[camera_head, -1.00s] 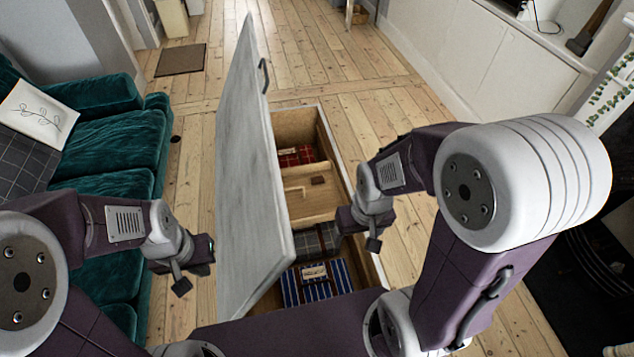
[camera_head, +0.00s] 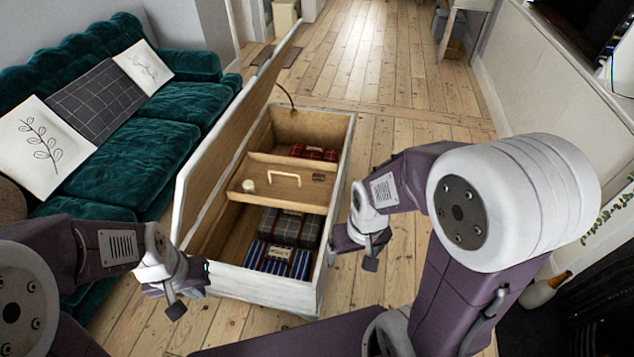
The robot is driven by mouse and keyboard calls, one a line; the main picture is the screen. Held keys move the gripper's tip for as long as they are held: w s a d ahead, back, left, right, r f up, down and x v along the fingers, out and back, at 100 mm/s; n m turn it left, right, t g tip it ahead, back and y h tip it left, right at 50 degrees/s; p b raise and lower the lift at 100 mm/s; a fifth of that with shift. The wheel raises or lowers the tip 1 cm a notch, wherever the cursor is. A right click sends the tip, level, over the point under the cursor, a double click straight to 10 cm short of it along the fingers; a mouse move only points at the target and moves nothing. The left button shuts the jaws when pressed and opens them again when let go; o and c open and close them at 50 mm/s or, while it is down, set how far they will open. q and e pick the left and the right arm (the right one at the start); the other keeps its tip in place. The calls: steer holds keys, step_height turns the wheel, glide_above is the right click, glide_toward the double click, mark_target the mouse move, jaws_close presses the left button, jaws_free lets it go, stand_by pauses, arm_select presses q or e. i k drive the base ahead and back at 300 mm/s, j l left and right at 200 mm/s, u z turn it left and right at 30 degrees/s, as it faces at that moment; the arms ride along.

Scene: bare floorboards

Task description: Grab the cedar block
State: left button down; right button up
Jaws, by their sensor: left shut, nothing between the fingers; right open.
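An open wooden chest (camera_head: 262,283) stands on the floorboards ahead of me, its lid (camera_head: 225,140) raised on the left. Inside is a wooden tray (camera_head: 268,182) with a light handle. A small brown block (camera_head: 318,177), likely the cedar block, lies at the tray's right end. A small pale round thing (camera_head: 249,186) sits at its left. My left gripper (camera_head: 190,297) is shut and empty, by the chest's near left corner. My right gripper (camera_head: 350,255) is open and empty, outside the chest's right wall, nearer to me than the block.
Folded plaid bundles lie in the chest: red (camera_head: 314,152) behind the tray, grey (camera_head: 290,227) and blue striped (camera_head: 280,260) in front. A green sofa (camera_head: 130,165) stands left. A bottle (camera_head: 545,288) lies at the right. Floor is clear right of the chest and beyond it.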

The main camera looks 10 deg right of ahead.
mark_target(320, 177)
steer(key=l+u, duration=0.3)
steer(key=l, duration=0.45)
steer(key=l+u, duration=0.35)
steer(key=l, duration=0.45)
steer(key=k+l+u, duration=0.1)
steer(key=l+u, duration=0.2)
steer(key=l, duration=0.45)
steer(key=i+l+u, duration=0.15)
steer(key=l, duration=0.15)
steer(key=i+l+u, duration=0.35)
steer(key=l, duration=0.3)
steer(key=l+u, duration=0.2)
steer(key=i+l+u, duration=0.15)
steer(key=l, duration=0.35)
steer(key=i+l+u, duration=0.15)
